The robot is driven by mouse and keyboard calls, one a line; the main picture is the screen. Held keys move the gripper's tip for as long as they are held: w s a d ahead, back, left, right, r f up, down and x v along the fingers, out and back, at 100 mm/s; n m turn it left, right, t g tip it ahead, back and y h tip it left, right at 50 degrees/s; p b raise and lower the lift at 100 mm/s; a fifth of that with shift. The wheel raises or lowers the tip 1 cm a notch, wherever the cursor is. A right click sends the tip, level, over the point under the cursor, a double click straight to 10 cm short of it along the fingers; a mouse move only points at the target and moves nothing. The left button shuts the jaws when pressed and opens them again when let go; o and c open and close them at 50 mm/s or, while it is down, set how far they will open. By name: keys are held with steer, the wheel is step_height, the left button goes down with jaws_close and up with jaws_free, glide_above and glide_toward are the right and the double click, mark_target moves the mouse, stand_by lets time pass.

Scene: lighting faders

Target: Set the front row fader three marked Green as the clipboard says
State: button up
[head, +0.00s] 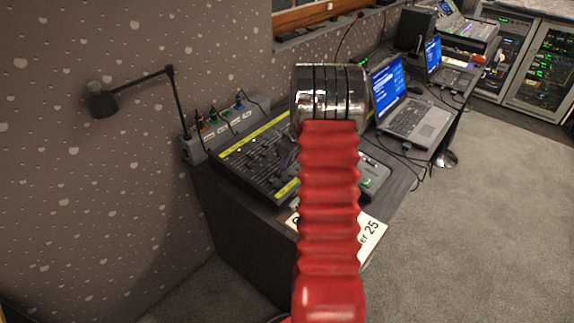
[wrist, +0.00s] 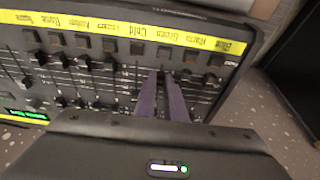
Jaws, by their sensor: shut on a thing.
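The lighting desk (head: 258,150) is a dark fader board with yellow label strips, on the table in the head view. In the wrist view its board (wrist: 95,85) shows rows of black caps and a label strip (wrist: 135,30), with text turned over; one label seems to read Green (wrist: 170,36). My gripper (wrist: 164,76) has its two narrow fingers close together over the slots below that label, shut on a small fader cap mostly hidden between the tips. A white sheet (head: 372,240) reading "er 25" lies at the table's front edge, partly covered by my arm.
Laptops (head: 415,118) stand further right along the table. A black lamp (head: 104,100) reaches out over the left side, and a socket box (head: 215,132) with cables lies behind the desk. Other fader caps (wrist: 188,76) stand close beside my fingers. Carpet is clear at right.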

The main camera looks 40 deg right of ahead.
steer(key=shift+w+a, duration=0.15)
steer(key=shift+w, duration=0.85)
steer(key=o, duration=0.5)
steer(key=shift+c, duration=0.2)
steer(key=shift+r, duration=0.1)
steer(key=shift+s+r, duration=0.1)
steer(key=shift+r, duration=1.15)
steer(key=shift+r, duration=0.1)
steer(key=v, duration=1.3)
steer(key=shift+r, duration=0.2)
